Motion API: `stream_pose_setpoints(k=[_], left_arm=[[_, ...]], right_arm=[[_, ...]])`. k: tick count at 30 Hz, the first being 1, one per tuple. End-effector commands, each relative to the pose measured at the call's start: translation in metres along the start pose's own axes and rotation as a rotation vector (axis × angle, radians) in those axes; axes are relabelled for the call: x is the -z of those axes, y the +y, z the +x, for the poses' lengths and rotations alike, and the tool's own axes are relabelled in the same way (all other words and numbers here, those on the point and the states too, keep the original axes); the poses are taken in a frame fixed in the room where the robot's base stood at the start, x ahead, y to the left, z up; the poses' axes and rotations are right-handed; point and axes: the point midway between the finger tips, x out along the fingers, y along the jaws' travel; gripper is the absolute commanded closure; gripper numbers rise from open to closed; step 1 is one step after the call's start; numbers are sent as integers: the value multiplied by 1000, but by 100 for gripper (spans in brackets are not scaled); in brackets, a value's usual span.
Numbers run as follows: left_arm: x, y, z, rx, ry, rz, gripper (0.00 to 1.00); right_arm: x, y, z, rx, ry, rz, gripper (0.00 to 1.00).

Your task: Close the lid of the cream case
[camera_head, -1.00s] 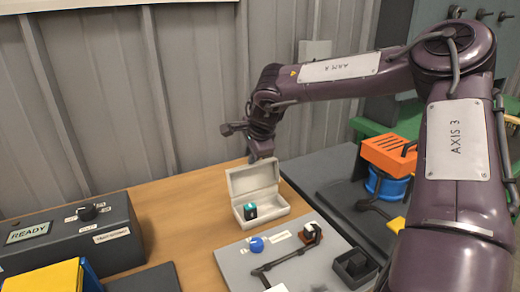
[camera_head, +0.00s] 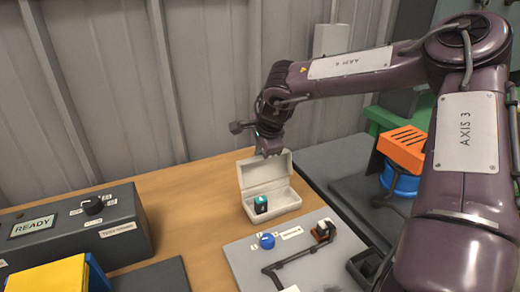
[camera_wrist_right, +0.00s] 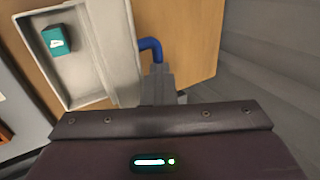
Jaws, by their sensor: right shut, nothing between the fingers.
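The cream case (camera_head: 284,207) stands on the wooden table with its lid (camera_head: 264,170) raised at the back. A teal block (camera_head: 261,204) sits inside at the left; the open case (camera_wrist_right: 88,98) and teal block (camera_wrist_right: 57,40) also show in the right wrist view. My right gripper (camera_head: 269,150) is shut and empty at the top edge of the raised lid, slightly behind or above it. I cannot tell whether it touches the lid. Its fingers (camera_wrist_right: 158,85) show beside the case in the wrist view. My left gripper is not in view.
A grey plate (camera_head: 240,262) with a blue knob (camera_head: 267,241) and a dark bent rod lies in front of the case. A dark control box (camera_head: 75,230) stands at left. An orange-topped blue object (camera_head: 403,150) stands at right. A corrugated wall is behind.

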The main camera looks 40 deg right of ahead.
Motion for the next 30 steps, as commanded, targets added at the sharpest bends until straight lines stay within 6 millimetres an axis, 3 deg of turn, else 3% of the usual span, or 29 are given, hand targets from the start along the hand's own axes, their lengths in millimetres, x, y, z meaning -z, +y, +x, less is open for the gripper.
stream_pose_setpoints(k=[1, 10, 22, 30], left_arm=[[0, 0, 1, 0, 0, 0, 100], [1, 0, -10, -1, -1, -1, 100], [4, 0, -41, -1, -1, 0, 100], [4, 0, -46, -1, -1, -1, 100]], right_arm=[[-2, 16, 8, -40, -8, -5, 97], [-2, 14, -5, -41, -5, -4, 57], [-2, 9, -49, -28, -5, -6, 56], [-2, 9, -57, -24, -3, -6, 56]])
